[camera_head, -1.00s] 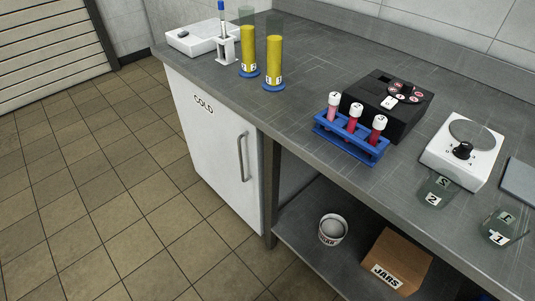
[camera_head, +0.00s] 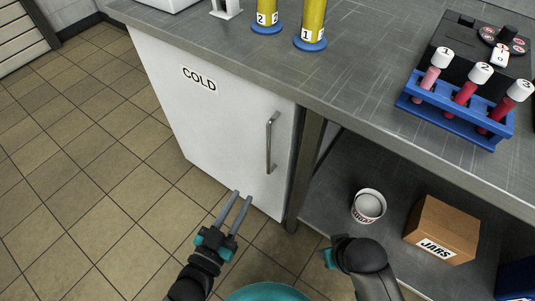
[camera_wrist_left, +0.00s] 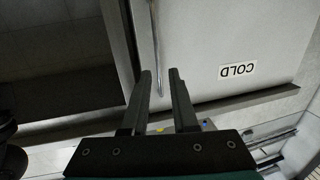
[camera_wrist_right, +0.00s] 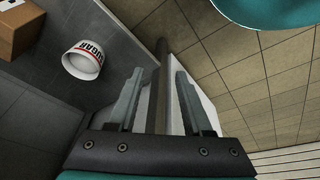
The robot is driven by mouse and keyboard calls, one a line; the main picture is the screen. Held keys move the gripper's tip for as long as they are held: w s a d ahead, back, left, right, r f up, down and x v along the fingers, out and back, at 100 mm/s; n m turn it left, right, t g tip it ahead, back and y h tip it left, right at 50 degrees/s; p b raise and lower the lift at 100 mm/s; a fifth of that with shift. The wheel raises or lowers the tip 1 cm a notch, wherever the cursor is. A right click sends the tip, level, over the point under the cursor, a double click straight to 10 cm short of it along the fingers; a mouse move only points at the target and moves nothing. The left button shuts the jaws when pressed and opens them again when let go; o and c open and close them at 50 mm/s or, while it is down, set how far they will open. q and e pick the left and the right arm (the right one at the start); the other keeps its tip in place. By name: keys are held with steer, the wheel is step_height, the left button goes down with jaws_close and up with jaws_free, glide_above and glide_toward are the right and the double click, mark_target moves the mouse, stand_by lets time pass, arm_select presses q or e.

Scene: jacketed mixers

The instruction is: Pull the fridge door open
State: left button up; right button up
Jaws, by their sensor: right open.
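The white fridge door (camera_head: 205,110), labelled COLD, is shut under the bench. Its upright grey bar handle (camera_head: 270,142) is near the door's right edge. My left gripper (camera_head: 240,194) is in front of the door, below and left of the handle, with its two fingers apart and nothing between them.
The open shelf right of the door holds a white SUGAR tub (camera_head: 368,206) and a JARS box (camera_head: 442,230). On the bench (camera_head: 360,70) stand a blue tube rack (camera_head: 455,110), a black device (camera_head: 475,55) and yellow cylinders (camera_head: 313,20). The floor left of the door is clear.

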mark_target(268, 152)
arm_select(q)
steer(key=shift+t+h, duration=0.3)
steer(key=shift+d+r+b+x, duration=0.15)
steer(key=shift+b+x, duration=0.8)
steer(key=shift+x, duration=1.65)
steer(key=shift+r+b+x, duration=0.25)
steer(key=shift+b+x, duration=0.75)
steer(key=shift+x, duration=1.55)
steer(key=shift+d+r+b+x, duration=0.15)
steer(key=shift+b+x, duration=0.8)
steer(key=shift+x, duration=1.65)
arm_select(e)
steer(key=w+a+r+t+y, duration=0.1)
steer(key=w+a+r+t, duration=0.2)
steer(key=r, duration=0.5)
steer(key=shift+w+r+t+y, duration=0.3)
steer(key=shift+w+r+t, duration=0.1)
steer(key=shift+t, duration=0.1)
arm_select(q)
steer(key=shift+s, duration=0.15)
jaws_close()
